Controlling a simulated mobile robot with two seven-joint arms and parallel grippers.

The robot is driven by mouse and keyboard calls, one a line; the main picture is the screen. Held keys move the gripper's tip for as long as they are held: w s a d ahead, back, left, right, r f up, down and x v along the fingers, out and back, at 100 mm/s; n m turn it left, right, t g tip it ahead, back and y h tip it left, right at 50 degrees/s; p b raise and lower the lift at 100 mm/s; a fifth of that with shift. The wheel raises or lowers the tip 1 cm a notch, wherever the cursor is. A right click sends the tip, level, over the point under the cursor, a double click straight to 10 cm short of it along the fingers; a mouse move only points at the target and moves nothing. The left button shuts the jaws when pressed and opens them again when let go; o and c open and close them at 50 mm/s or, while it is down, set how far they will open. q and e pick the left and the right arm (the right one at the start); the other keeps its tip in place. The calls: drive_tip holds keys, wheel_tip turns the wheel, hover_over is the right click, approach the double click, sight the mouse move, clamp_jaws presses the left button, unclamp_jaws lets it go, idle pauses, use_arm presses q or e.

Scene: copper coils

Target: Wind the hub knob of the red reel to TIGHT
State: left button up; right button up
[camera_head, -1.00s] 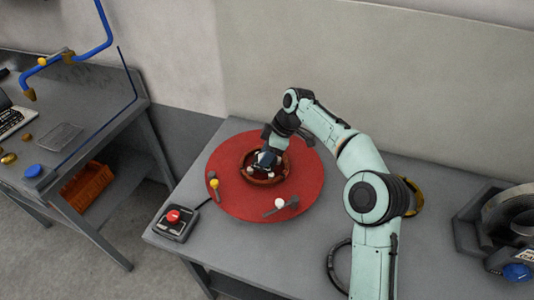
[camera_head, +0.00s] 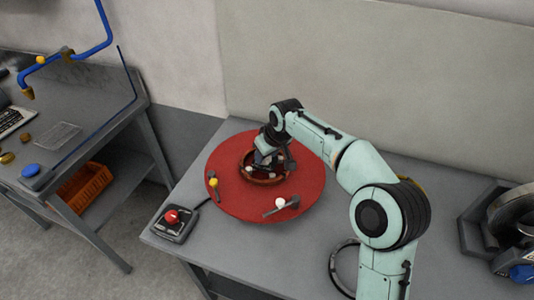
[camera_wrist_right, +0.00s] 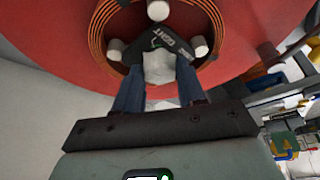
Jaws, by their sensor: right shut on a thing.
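The red reel (camera_head: 230,200) lies flat on the grey table, a wide red disc with a copper-coloured ring (camera_head: 243,172) around its hub. In the right wrist view the red disc (camera_wrist_right: 50,40) fills the top, with the copper ring (camera_wrist_right: 100,28) around several white pegs. My right gripper (camera_head: 266,165) reaches down into the ring from above. In the right wrist view its two blue fingers (camera_wrist_right: 158,75) are shut on the pale hub knob (camera_wrist_right: 158,66). A dark label (camera_wrist_right: 180,45) beside the knob seems to read "TIGHT". The left gripper is not in view.
A box with a red button (camera_head: 172,216) sits at the table's front left corner. Levers with a yellow knob (camera_head: 213,182) and a white knob (camera_head: 280,203) lie on the disc. A black ring (camera_head: 343,268) and a grey machine (camera_head: 510,225) are to the right.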

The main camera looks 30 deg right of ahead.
drive_tip(key=m+h, duration=0.1)
drive_tip(key=m, duration=0.3)
drive_tip(key=shift+a+h, duration=0.2)
drive_tip(key=shift+h, duration=0.2)
drive_tip(key=shift+m+g+h+p, duration=0.3)
drive_tip(key=shift+m+h, duration=0.2)
drive_tip(key=shift+m, duration=1.3)
drive_tip(key=o, duration=1.1)
drive_tip(key=shift+c, duration=0.2)
drive_tip(key=shift+a+r, duration=0.1)
drive_tip(key=p+v, duration=0.1)
drive_tip(key=v, duration=1.2)
